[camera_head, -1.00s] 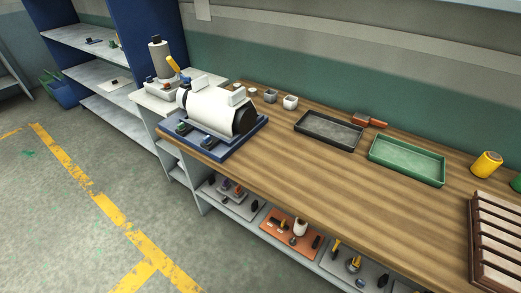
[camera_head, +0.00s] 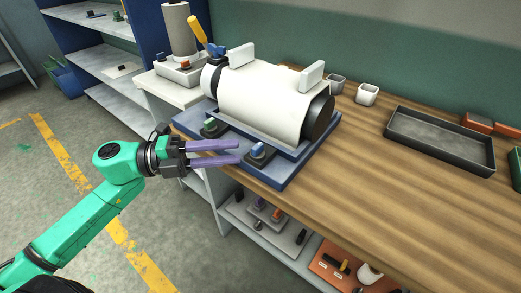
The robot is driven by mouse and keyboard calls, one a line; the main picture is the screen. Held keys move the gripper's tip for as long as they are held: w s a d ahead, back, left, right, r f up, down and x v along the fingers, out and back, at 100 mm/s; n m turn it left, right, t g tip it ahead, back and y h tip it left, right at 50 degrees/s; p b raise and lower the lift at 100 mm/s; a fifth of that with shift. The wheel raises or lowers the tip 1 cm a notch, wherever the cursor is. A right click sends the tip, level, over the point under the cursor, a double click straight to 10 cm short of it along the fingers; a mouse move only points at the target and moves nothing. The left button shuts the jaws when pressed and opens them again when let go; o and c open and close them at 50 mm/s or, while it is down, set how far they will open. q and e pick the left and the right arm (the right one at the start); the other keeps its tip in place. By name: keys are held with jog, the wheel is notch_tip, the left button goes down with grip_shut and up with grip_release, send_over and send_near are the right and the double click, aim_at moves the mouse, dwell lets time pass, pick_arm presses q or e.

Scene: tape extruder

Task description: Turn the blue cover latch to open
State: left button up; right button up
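The extruder is a white cylinder (camera_head: 262,100) with a black end, on a blue base (camera_head: 285,168). Two small dark latches sit on the base's front edge. The right one has a blue knob, the blue cover latch (camera_head: 258,151); the left one has a green knob (camera_head: 210,125). My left gripper (camera_head: 239,152) comes in from the left, with its two purple fingers spread apart and pointing right. In the picture its tips are just left of the blue latch; I cannot tell whether they touch. Nothing shows between the fingers. My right gripper is not in view.
A grey machine with a yellow handle (camera_head: 198,30) stands behind left. A black tray (camera_head: 440,142), small cups (camera_head: 367,95) and a green tray (camera_head: 516,165) are on the wooden bench (camera_head: 370,190).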

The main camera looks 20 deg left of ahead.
aim_at(253, 150)
pick_arm(q)
jog(key=x, duration=0.5)
jog(key=shift+w+d, duration=0.1)
jog(key=shift+w, duration=0.2)
jog(key=shift+w+d, duration=0.2)
jog(key=shift+d, duration=0.4)
jog(key=shift+f, duration=0.1)
grip_shut()
